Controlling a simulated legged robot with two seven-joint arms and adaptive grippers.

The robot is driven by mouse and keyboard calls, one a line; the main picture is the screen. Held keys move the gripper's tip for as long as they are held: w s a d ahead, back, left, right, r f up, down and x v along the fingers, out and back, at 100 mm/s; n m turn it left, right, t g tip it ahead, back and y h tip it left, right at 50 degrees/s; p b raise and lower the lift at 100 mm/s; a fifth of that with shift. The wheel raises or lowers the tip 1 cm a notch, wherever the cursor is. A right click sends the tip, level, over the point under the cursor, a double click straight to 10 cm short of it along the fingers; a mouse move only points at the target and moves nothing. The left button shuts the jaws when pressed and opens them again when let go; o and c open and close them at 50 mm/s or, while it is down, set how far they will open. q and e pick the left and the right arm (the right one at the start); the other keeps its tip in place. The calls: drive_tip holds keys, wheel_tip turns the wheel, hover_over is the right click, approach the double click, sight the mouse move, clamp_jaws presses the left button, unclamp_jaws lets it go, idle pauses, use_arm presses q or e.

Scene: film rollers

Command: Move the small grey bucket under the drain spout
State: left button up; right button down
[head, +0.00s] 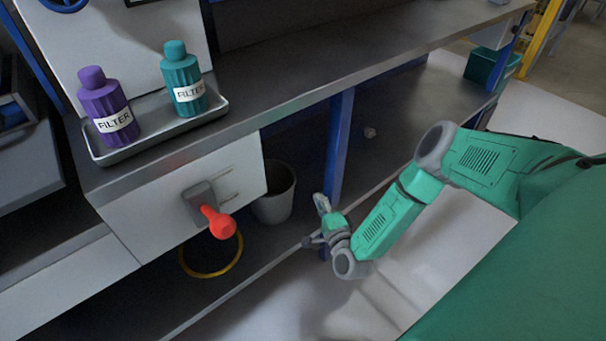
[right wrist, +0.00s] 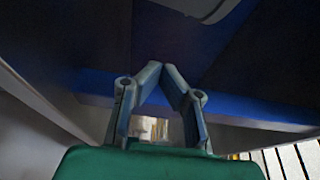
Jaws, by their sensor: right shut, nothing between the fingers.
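The small grey bucket (head: 275,205) stands upright on the lower shelf, partly hidden behind the front panel. A grey fitting with a red handle (head: 218,222) sticks out of that panel, left of the bucket; I cannot make out a separate spout. A yellow ring (head: 212,273) lies on the lower shelf below the red handle. My right gripper (head: 310,241) is at the shelf's front edge, to the right of and nearer than the bucket, apart from it. In the right wrist view its fingertips (right wrist: 161,68) meet, with nothing held. My left gripper is not in view.
A blue post (head: 338,145) rises right of the bucket, close to my right gripper. Above, a tray (head: 157,123) on the worktop holds a purple bottle (head: 107,105) and a teal bottle (head: 184,80). The shelf right of the post is mostly clear.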

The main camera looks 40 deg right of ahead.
drive_tip(key=b+x, duration=0.3)
drive_tip(key=x, duration=0.6)
drive_tip(key=shift+w+f, duration=0.15)
drive_tip(key=shift+w, duration=0.15)
drive_tip(key=shift+s+a+r, duration=0.1)
drive_tip(key=shift+s+a, duration=0.05)
drive_tip(key=shift+a, duration=0.9)
drive_tip(key=shift+s+a+r, duration=0.1)
drive_tip(key=shift+s+a, duration=0.05)
drive_tip(key=shift+a, duration=0.85)
